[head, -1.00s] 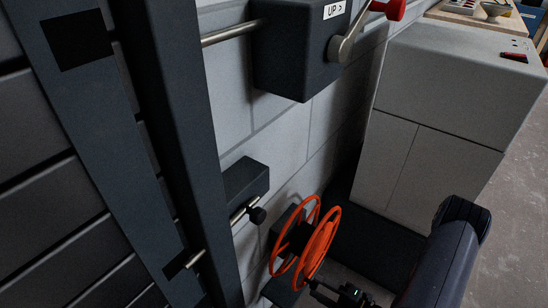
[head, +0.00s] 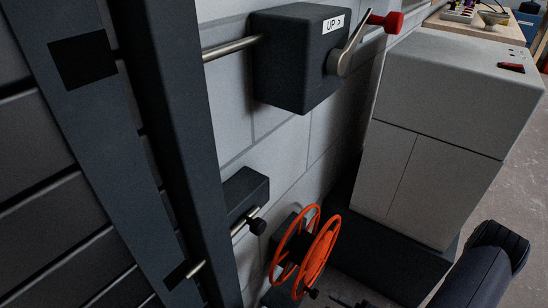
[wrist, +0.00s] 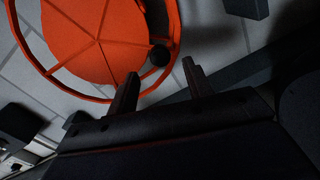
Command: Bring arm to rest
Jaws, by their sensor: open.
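My gripper (wrist: 160,68) shows in the wrist view with its two dark fingers apart and nothing between them. An orange handwheel (wrist: 95,40) lies beyond the fingertips there, with a dark round knob (wrist: 160,55) at its rim. The knob appears in line with the gap, apart from the fingers as far as I can tell. In the head view the orange handwheel (head: 318,257) stands at the wall, low in the middle. My dark arm link is at the lower right. The fingers cannot be made out in the head view.
A dark box (head: 290,75) marked "UP >" with a red-knobbed lever (head: 390,22) is on the wall above. A grey cabinet (head: 440,130) stands right of the wheel. Dark slats and posts fill the left. Open floor (head: 530,200) shows at far right.

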